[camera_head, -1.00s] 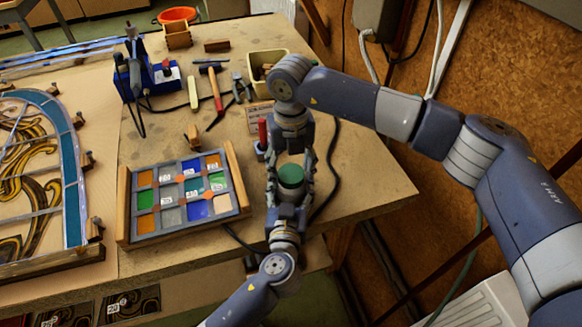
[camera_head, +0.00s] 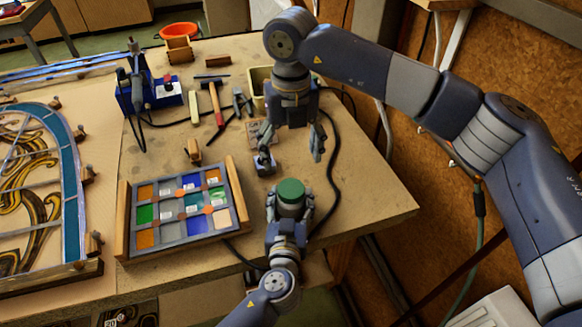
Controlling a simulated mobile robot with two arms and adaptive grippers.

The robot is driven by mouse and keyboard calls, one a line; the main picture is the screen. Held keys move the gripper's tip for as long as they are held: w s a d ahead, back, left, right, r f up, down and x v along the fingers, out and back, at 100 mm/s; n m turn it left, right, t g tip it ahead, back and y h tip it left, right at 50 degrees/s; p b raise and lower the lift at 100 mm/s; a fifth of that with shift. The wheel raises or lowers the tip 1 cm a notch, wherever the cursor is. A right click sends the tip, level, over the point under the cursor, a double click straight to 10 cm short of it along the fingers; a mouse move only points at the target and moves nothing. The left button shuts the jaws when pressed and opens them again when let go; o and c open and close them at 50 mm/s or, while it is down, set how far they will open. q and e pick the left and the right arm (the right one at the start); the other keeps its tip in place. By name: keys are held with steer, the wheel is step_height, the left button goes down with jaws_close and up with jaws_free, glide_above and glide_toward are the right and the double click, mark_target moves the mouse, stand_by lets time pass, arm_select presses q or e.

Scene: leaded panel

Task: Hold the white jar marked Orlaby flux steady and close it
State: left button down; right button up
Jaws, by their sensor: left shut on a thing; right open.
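A jar with a green lid (camera_head: 290,191) stands upright near the front right of the workbench. The lid sits on its top and looks level; how tightly it is seated cannot be told. My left gripper (camera_head: 289,203) comes from below and is shut on the jar, a finger on each side. The fingers hide most of the jar's body, and no label can be read. My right gripper (camera_head: 292,150) is open and empty, pointing down above and behind the jar, apart from the lid.
A tray of coloured glass pieces (camera_head: 232,190) lies left of the jar. A leaded panel (camera_head: 70,170) lies far left. The bench's right corner is clear.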

steer(key=shift+r, duration=0.85)
arm_select(q)
steer(key=shift+c, duration=2.2)
jaws_free()
steer(key=s+r, duration=0.1)
steer(key=s, duration=1)
steer(key=shift+s+a+r, duration=0.4)
steer(key=shift+a, duration=0.05)
steer(key=shift+f, duration=0.1)
